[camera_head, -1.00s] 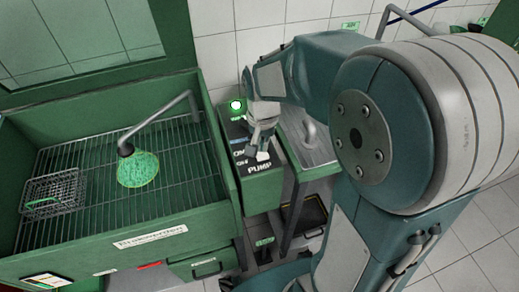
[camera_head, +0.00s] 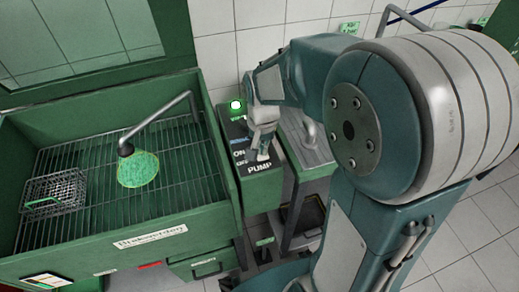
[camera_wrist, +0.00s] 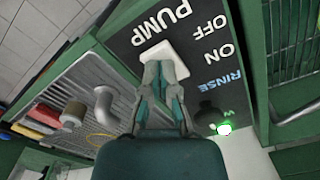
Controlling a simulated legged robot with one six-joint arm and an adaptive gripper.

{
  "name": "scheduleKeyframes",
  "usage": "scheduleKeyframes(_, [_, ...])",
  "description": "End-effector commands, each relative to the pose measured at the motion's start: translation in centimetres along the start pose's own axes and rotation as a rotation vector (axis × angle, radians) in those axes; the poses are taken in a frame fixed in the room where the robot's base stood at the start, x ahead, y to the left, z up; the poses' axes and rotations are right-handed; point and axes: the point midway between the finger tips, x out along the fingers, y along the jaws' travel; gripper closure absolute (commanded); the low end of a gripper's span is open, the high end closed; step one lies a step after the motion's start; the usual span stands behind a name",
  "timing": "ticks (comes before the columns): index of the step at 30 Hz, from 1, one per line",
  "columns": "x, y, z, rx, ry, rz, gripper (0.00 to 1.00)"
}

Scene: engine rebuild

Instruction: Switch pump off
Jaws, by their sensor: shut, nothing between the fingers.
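The dark control panel (camera_head: 240,164) carries the words RINSE, ON, OFF and PUMP. The white pump switch (camera_wrist: 163,52) sits beside OFF and PUMP in the wrist view. In the head view, my gripper (camera_head: 264,150) mostly hides it. My gripper's fingers also show in the wrist view (camera_wrist: 165,72); they are shut and empty, with their tips at the switch's edge. I cannot tell if they press on it. A green lamp (camera_head: 236,105) glows at the panel's far end and also in the wrist view (camera_wrist: 224,129). A green spray patch (camera_head: 138,169) shows under the spout.
The green washer (camera_head: 150,243) with its grate, bent spout (camera_head: 170,115) and wire basket (camera_head: 54,190) stands left of the panel. A metal sink (camera_head: 308,145) with a grey tap is right of it. A dark round knob (camera_wrist: 207,113) sits near the lamp.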

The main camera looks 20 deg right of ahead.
Motion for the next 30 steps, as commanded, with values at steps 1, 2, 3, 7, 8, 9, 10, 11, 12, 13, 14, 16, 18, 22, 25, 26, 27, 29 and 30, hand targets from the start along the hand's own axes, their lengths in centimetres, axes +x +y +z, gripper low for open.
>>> scheduleKeyframes(1, [0.1, 0.0, 0.0, 0.000, -0.001, 0.000, 1.00])
scheduleKeyframes(2, [0.1, 0.0, 0.0, 0.000, -0.001, 0.000, 1.00])
scheduleKeyframes(3, [0.2, 0.0, 0.0, 0.000, -0.001, 0.000, 1.00])
scheduleKeyframes(7, [0.3, 0.0, 0.0, 0.000, -0.001, 0.001, 1.00])
scheduleKeyframes(8, [0.4, 0.0, 0.0, 0.000, -0.001, 0.001, 1.00])
scheduleKeyframes(9, [0.4, 0.0, 0.0, 0.000, -0.001, 0.000, 1.00])
scheduleKeyframes(10, [0.5, 0.0, 0.0, 0.000, -0.001, 0.000, 1.00])
scheduleKeyframes(11, [0.5, 0.0, 0.0, 0.000, -0.001, 0.000, 1.00])
scheduleKeyframes(12, [0.6, 0.0, 0.0, 0.000, -0.001, 0.000, 1.00])
scheduleKeyframes(13, [0.6, 0.0, 0.0, 0.000, 0.000, 0.000, 1.00])
scheduleKeyframes(14, [0.6, 0.0, 0.0, 0.000, 0.000, 0.000, 1.00])
scheduleKeyframes(16, [0.7, 0.0, 0.0, 0.000, 0.000, 0.000, 1.00])
scheduleKeyframes(18, [0.8, 0.0, 0.0, 0.000, 0.000, 0.000, 1.00])
scheduleKeyframes(22, [1.0, 0.0, 0.0, 0.000, 0.000, 0.000, 1.00])
scheduleKeyframes(25, [1.1, 0.0, 0.0, 0.000, 0.000, 0.000, 1.00])
scheduleKeyframes(26, [1.1, 0.0, 0.0, 0.000, -0.001, 0.000, 1.00])
scheduleKeyframes(27, [1.2, 0.0, 0.0, 0.000, -0.001, 0.000, 1.00])
scheduleKeyframes(29, [1.3, 0.0, 0.0, 0.000, -0.001, 0.000, 1.00])
scheduleKeyframes(30, [1.3, 0.0, 0.0, 0.000, 0.000, 0.000, 1.00])
